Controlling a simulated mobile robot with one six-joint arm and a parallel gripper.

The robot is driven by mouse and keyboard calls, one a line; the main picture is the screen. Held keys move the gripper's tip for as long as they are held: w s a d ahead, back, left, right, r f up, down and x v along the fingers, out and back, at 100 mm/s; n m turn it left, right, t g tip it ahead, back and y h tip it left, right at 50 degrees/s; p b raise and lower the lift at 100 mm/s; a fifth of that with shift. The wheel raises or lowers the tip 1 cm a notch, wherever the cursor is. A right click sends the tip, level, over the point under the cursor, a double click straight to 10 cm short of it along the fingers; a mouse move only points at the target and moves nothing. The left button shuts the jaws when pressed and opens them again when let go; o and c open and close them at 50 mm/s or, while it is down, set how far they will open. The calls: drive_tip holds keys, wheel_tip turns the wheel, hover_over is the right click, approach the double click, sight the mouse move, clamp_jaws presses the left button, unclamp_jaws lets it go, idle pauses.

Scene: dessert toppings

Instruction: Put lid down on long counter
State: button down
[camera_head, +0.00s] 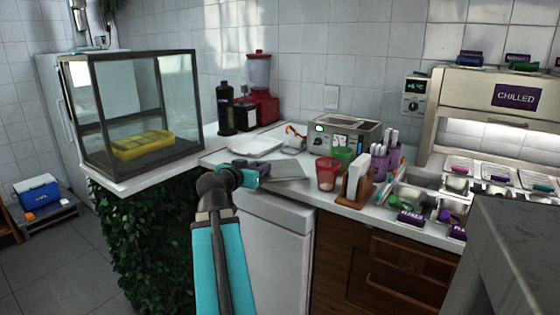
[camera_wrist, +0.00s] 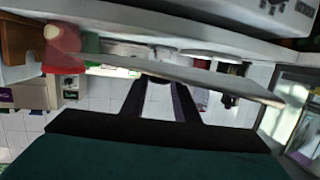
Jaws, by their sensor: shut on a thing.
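My gripper (camera_head: 262,177) is shut on the lid (camera_head: 286,170), a thin, flat grey plate. The lid lies roughly level over the front part of the white counter (camera_head: 218,154), left of the red cup (camera_head: 327,174). In the tilted wrist view the lid (camera_wrist: 190,79) spans the picture just beyond my gripper's two dark fingers (camera_wrist: 165,95). A gap shows there between the lid and the counter (camera_wrist: 150,24), so the lid seems a little above it. The exact height cannot be told.
A toaster-like machine (camera_head: 345,137), green cup (camera_head: 343,155), wooden holder (camera_head: 355,184) and purple utensil pot (camera_head: 381,162) stand to the right. A white plate (camera_head: 254,146) lies behind the lid. A glass case (camera_head: 133,110) stands at left. A grey block (camera_head: 515,240) fills the right foreground.

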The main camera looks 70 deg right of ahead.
sight(263, 163)
drive_tip(key=shift+s+d+r+p, duration=0.1)
drive_tip(key=shift+d+p, duration=0.8)
drive_tip(key=shift+p, duration=3.55)
drive_tip(key=p+x, duration=0.1)
drive_tip(key=p, duration=0.1)
drive_tip(key=p+x, duration=0.1)
drive_tip(key=p, duration=0.1)
drive_tip(key=shift+d, duration=0.4)
drive_tip(key=shift+r+p+x, duration=0.15)
drive_tip(key=shift+p+x, duration=0.2)
drive_tip(key=shift+x, duration=2)
drive_tip(key=shift+r+p+x, duration=0.15)
drive_tip(key=shift+p+x, duration=0.2)
drive_tip(key=shift+x, duration=1.95)
drive_tip(key=shift+d, duration=0.15)
drive_tip(key=shift+d, duration=0.6)
drive_tip(key=shift+f+p, duration=0.35)
drive_tip(key=shift+f, duration=1.5)
drive_tip(key=shift+f, duration=0.1)
drive_tip(key=c, duration=1.4)
unclamp_jaws()
